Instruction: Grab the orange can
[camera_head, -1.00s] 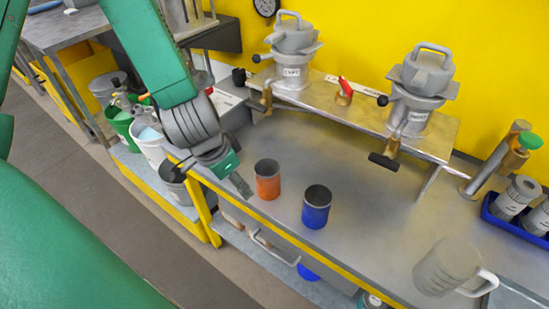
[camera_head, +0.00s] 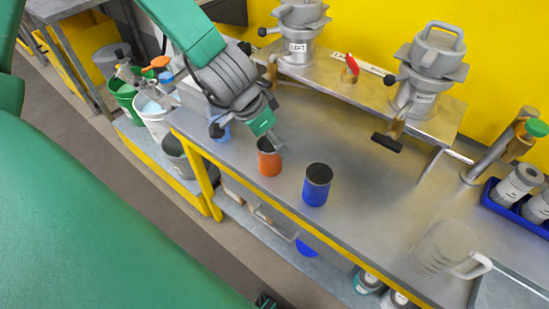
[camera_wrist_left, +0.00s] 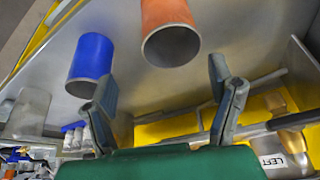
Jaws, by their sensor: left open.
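The orange can (camera_head: 269,162) stands upright, open at the top, near the front edge of the metal workbench (camera_head: 225,150). My left gripper (camera_head: 274,141) is open, tilted down at the can's far rim, overlapping it in the head view. In the left wrist view, the orange can (camera_wrist_left: 168,28) lies beyond the open fingers (camera_wrist_left: 165,88), with its round rim facing the camera. The can is not between the fingers there. Whether a finger touches it cannot be told.
A blue can (camera_head: 316,186) stands just right of the orange can, also in the left wrist view (camera_wrist_left: 91,60). A clear jug (camera_head: 442,250) stands at right. The bench between is clear.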

